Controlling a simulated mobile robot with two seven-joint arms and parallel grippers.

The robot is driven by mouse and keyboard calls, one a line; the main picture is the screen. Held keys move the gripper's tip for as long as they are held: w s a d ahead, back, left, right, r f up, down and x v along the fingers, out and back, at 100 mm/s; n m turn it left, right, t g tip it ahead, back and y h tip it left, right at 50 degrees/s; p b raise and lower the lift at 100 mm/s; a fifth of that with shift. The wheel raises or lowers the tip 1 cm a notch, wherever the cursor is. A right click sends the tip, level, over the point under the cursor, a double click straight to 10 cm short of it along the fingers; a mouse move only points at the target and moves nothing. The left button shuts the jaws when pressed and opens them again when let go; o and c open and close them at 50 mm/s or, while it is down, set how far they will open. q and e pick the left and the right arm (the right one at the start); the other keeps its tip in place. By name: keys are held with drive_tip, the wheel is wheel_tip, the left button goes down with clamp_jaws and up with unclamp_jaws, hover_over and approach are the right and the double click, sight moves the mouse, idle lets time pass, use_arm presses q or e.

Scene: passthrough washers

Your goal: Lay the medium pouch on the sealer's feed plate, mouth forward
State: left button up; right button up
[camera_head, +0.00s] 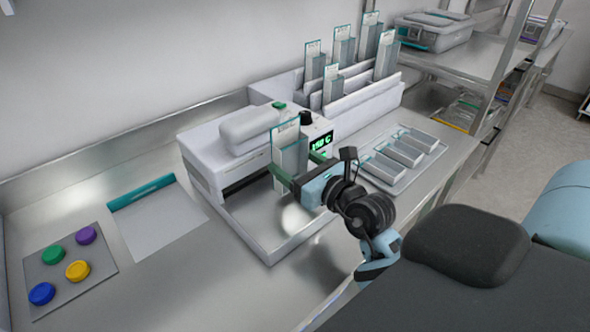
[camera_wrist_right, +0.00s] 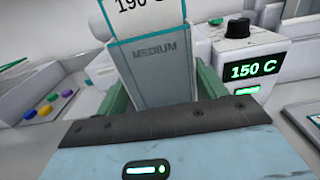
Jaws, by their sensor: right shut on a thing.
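My right gripper (camera_head: 300,166) is shut on the medium pouch (camera_head: 292,146), which stands upright between its green fingers. In the right wrist view the pouch (camera_wrist_right: 158,75) is grey with teal edges and reads MEDIUM. A white tag above it reads 190 C, partly cut off. The white sealer (camera_head: 222,146) is behind the pouch; its display (camera_wrist_right: 253,71) reads 150 C. The sealer's feed plate (camera_head: 262,248) is the metal tray in front of it. The pouch is over the plate's back right part; I cannot tell whether they touch. My left gripper is out of view.
A rack (camera_head: 345,108) with several upright pouches stands behind the sealer. A tray (camera_head: 428,163) with several flat pouches lies to the right. A teal-edged sheet (camera_head: 160,225) and a plate with coloured discs (camera_head: 68,288) lie left. The feed plate's left part is clear.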

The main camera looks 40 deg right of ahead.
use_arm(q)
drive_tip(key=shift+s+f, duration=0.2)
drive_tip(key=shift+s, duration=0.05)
use_arm(e)
drive_tip(key=shift+f, duration=0.9)
drive_tip(key=shift+f, duration=0.15)
drive_tip(key=shift+f, duration=0.1)
drive_tip(key=o, duration=0.9)
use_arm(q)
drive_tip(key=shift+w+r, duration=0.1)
use_arm(e)
drive_tip(key=shift+o, duration=0.2)
drive_tip(key=shift+r, duration=0.2)
drive_tip(key=shift+s, duration=0.25)
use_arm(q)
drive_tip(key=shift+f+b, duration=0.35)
use_arm(e)
drive_tip(key=s, duration=1.1)
drive_tip(key=shift+s+d, duration=0.3)
drive_tip(key=shift+d, duration=0.15)
